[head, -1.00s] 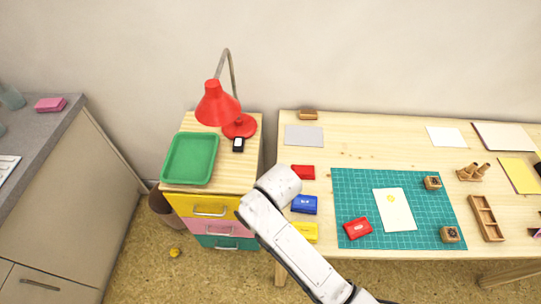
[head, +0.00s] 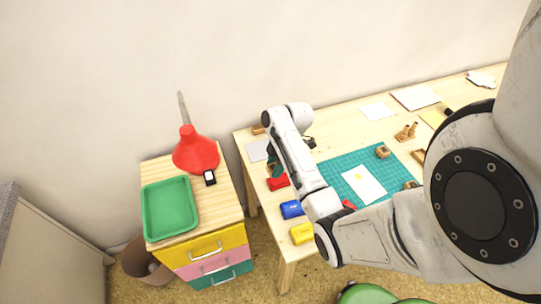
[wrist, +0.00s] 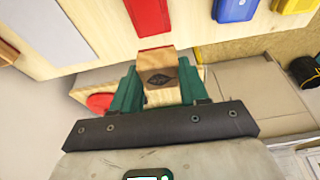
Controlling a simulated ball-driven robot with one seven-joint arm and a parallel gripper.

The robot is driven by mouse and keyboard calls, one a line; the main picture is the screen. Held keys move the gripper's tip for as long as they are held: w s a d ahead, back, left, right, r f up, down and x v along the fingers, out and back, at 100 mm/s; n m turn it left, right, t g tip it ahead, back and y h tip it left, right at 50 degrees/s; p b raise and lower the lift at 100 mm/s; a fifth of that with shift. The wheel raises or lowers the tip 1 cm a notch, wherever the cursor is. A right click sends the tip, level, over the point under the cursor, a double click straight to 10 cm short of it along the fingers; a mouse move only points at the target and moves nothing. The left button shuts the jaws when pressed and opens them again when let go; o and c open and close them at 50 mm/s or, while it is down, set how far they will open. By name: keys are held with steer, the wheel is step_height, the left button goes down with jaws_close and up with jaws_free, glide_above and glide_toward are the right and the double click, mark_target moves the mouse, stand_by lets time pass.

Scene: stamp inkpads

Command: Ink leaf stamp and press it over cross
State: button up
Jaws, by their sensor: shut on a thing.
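My gripper (wrist: 157,84) has teal fingers shut on a wooden stamp block with a dark leaf mark, the leaf stamp (wrist: 157,63). In the head view my gripper (head: 274,162) is over the table's left end, close to a red inkpad (head: 278,183); the stamp cannot be made out there. The wrist view shows the red inkpad (wrist: 148,16) beyond the stamp, apart from it in the picture. A white card (head: 362,186) with a yellow mark lies on the teal mat (head: 338,167). I cannot make out a cross on it.
Blue (head: 292,209) and yellow (head: 302,234) inkpads line the table's left edge. Wooden blocks (head: 383,151) stand on the mat.

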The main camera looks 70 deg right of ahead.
mark_target(278, 181)
steer(key=shift+s+d+f+n, duration=0.3)
steer(key=shift+s+d+f, duration=0.55)
steer(key=shift+d, duration=0.2)
step_height(278, 181, down, 4)
steer(key=b, duration=0.4)
steer(key=shift+w, duration=0.1)
steer(key=shift+f, duration=0.55)
stand_by(1.6)
steer(key=shift+r, duration=0.1)
steer(key=shift+r+p, duration=0.45)
steer(key=shift+r, duration=0.05)
steer(key=shift+r, duration=0.1)
stand_by(0.3)
